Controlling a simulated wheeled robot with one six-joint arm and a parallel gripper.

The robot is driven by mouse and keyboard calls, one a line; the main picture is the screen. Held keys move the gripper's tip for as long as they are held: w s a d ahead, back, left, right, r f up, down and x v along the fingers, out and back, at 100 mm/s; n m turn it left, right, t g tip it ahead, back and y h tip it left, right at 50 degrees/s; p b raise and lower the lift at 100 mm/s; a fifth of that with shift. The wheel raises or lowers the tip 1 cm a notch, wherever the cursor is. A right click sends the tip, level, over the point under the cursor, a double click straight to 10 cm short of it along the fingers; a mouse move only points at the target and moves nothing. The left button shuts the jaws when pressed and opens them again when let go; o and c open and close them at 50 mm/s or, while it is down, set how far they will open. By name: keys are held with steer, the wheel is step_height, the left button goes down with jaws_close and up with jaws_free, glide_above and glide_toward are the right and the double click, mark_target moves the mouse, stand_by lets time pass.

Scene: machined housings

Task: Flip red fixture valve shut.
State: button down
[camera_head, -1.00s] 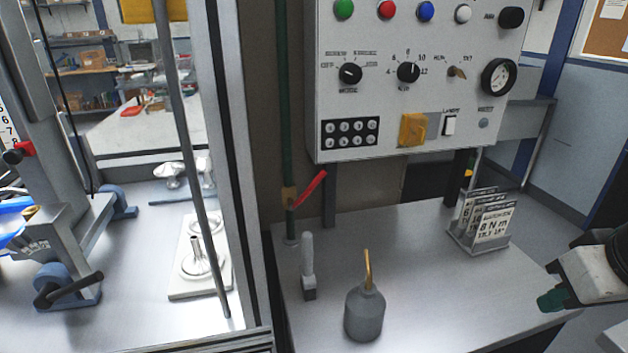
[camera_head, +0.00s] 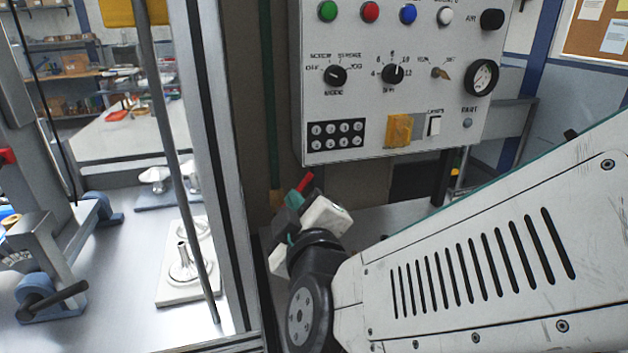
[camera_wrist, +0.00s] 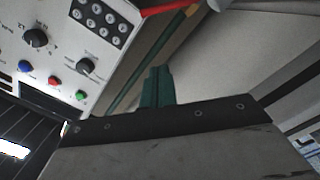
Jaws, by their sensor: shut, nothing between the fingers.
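The red valve lever (camera_head: 305,181) slants up to the right from its brass valve body (camera_head: 276,198) on the green upright pipe (camera_head: 265,100). My gripper (camera_head: 297,193) is just in front of the lever and hides its lower part. In the wrist view my gripper's teal fingers (camera_wrist: 158,74) are shut together and empty. There the red lever (camera_wrist: 165,6) crosses the top edge beyond the fingertips, apart from them in the picture. The green pipe (camera_wrist: 140,72) runs beside the fingers. Whether my gripper touches the lever cannot be told from the head view.
A control panel (camera_head: 350,110) with knobs and coloured buttons hangs right of the pipe, close above my arm. A machine frame post (camera_head: 215,130) stands to the left. My arm covers most of the bench top (camera_head: 375,218).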

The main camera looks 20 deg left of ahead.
mark_target(301, 184)
steer(key=shift+w, duration=0.15)
steer(key=w+a+f, duration=0.1)
steer(key=w, duration=0.2)
steer(key=w+f, duration=0.1)
steer(key=w, duration=0.3)
steer(key=w+a, duration=0.1)
steer(key=w, duration=0.2)
steer(key=shift+w+a+f, duration=0.3)
steer(key=shift+w+f, duration=0.1)
steer(key=shift+s+a, duration=0.1)
